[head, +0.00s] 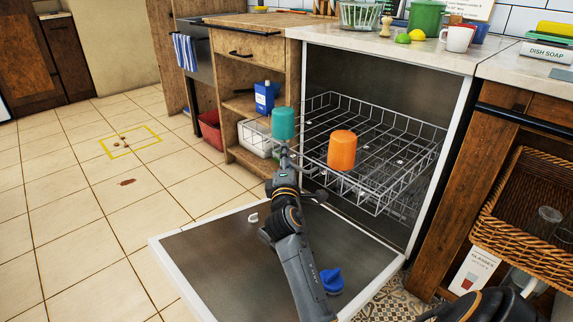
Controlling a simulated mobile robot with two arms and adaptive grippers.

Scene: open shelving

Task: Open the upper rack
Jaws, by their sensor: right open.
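The upper rack (410,152) is a grey wire basket in the open dishwasher (340,70). Its front part appears to stand out over the lowered door (205,262). An orange cup (341,150) stands at the rack's front. A teal cup (284,123) shows just beyond my gripper, near the rack's front left corner; its support is hidden.
A blue object (331,282) and a small white piece (253,217) lie on the lowered door. A wooden shelf unit with a blue carton (265,97) is at left. A wicker basket (520,215) is at right. The tiled floor at left is mostly clear.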

